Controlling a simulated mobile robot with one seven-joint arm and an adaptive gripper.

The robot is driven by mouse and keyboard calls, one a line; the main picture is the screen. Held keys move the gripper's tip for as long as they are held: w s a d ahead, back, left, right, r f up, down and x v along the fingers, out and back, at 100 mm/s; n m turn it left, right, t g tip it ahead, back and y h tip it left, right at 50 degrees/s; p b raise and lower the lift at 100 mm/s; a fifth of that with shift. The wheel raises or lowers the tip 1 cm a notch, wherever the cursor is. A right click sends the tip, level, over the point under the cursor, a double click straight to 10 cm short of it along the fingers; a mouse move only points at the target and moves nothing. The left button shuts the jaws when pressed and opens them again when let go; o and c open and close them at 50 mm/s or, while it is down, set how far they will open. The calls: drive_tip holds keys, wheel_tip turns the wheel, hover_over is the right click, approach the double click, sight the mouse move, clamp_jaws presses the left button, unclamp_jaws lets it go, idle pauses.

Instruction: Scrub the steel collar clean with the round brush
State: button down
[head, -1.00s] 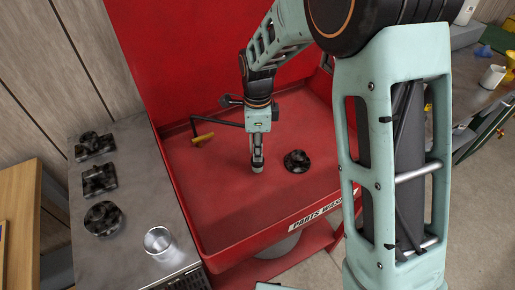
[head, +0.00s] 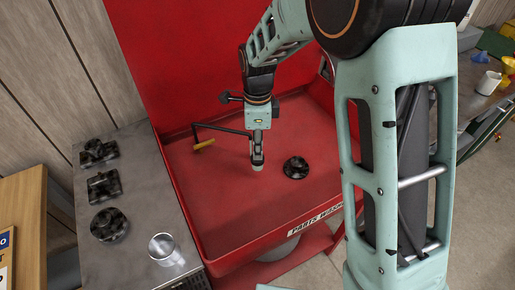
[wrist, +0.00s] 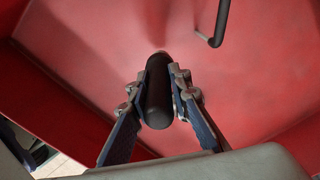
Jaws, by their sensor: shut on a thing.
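My gripper (head: 257,153) points down over the red parts washer basin (head: 215,205). It is shut on a black, round-ended handle, which I take to be the round brush (wrist: 158,95). In the head view a pale tip (head: 257,168) shows below the fingers; I cannot tell whether it touches the basin floor. A dark, grime-mottled round part, apparently the steel collar (head: 296,167), lies on the basin floor to the right of the gripper, apart from it. The collar is not seen in the wrist view, and the brush's far end is hidden there.
A steel bench (head: 140,245) at left holds several dark greasy parts (head: 103,187) and a clear glass (head: 165,248). The basin's front floor is clear; raised rims surround it.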

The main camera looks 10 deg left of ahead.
drive_tip(key=shift+r+p, duration=1.85)
drive_tip(key=shift+r, duration=1.2)
drive_tip(key=shift+f, duration=0.1)
